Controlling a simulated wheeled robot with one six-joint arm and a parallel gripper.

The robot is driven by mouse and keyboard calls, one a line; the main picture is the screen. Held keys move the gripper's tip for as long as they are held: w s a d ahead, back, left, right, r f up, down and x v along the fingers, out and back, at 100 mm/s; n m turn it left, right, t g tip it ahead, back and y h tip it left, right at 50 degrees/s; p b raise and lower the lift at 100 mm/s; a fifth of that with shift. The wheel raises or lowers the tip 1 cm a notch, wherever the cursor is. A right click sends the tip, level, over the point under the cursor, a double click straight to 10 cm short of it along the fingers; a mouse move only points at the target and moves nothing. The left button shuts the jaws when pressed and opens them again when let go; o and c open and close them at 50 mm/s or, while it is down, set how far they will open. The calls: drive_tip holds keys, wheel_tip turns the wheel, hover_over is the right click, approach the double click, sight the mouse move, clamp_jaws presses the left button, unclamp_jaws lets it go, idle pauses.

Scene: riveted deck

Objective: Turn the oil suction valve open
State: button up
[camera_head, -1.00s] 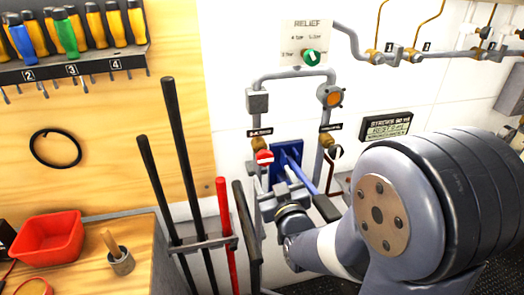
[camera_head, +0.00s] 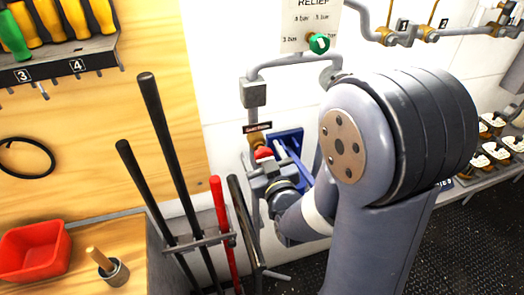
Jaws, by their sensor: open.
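A small valve with a red knob (camera_head: 264,153) sits on a brass fitting on the left vertical pipe, under a small dark label (camera_head: 257,127). The label is too small to read, so I cannot tell for sure that this is the oil suction valve. My gripper (camera_head: 265,168) is open, just below and in front of the red knob, and partly covers it. I cannot tell whether the jaws touch the knob or stand around it. My arm hides the right-hand pipe and its valve.
The relief panel (camera_head: 309,24) with a green knob (camera_head: 318,43) is above. Long black bars and a red bar (camera_head: 224,232) stand in a rack close on the left. A red bin (camera_head: 36,251) is on the bench.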

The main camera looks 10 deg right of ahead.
drive_tip(key=shift+c, duration=0.3)
drive_tip(key=c, duration=0.9)
drive_tip(key=shift+c, duration=0.2)
drive_tip(key=shift+b, duration=0.4)
drive_tip(key=n+b, duration=0.3)
drive_tip(key=shift+f, duration=0.2)
drive_tip(key=n+b, duration=0.6)
drive_tip(key=shift+b, duration=0.35)
drive_tip(key=n+b, duration=0.3)
drive_tip(key=n, duration=0.1)
drive_tip(key=shift+r+n, duration=0.1)
drive_tip(key=shift+n, duration=0.3)
drive_tip(key=shift+r+n+b, duration=0.1)
drive_tip(key=shift+n+b, duration=0.95)
drive_tip(key=shift+n, duration=1.05)
